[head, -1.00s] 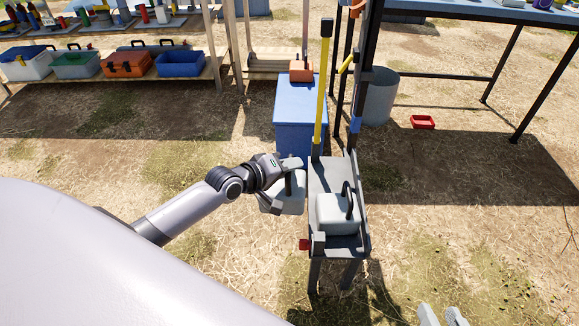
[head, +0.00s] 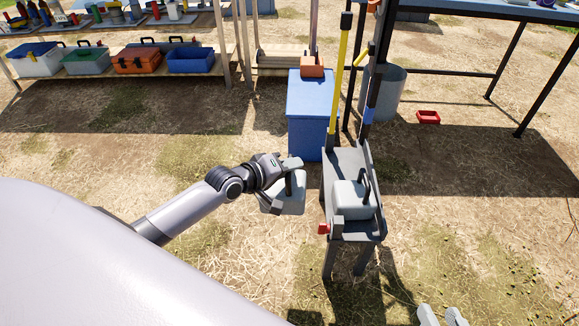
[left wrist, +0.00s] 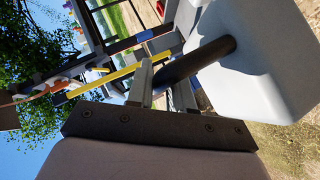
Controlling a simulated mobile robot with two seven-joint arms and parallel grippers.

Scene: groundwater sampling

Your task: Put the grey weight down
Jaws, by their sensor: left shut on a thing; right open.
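My left gripper (head: 290,178) is shut on the dark handle of a grey weight (head: 289,204), which hangs above the straw ground, left of the stand and apart from it. In the left wrist view the pale block of this weight (left wrist: 272,50) fills the upper right, with its black handle (left wrist: 200,62) at the fingers. A second, similar grey weight (head: 352,203) with a black handle sits on the dark grey stand (head: 346,160). My right gripper (head: 442,316) is open and empty at the bottom edge; only its fingertips show.
A blue box (head: 306,98) with an orange item on its lid stands behind the stand. A yellow pole (head: 340,80) rises from the stand. A grey bin (head: 385,95) and a small red tray (head: 428,117) are farther back. Open straw ground lies below and left of the held weight.

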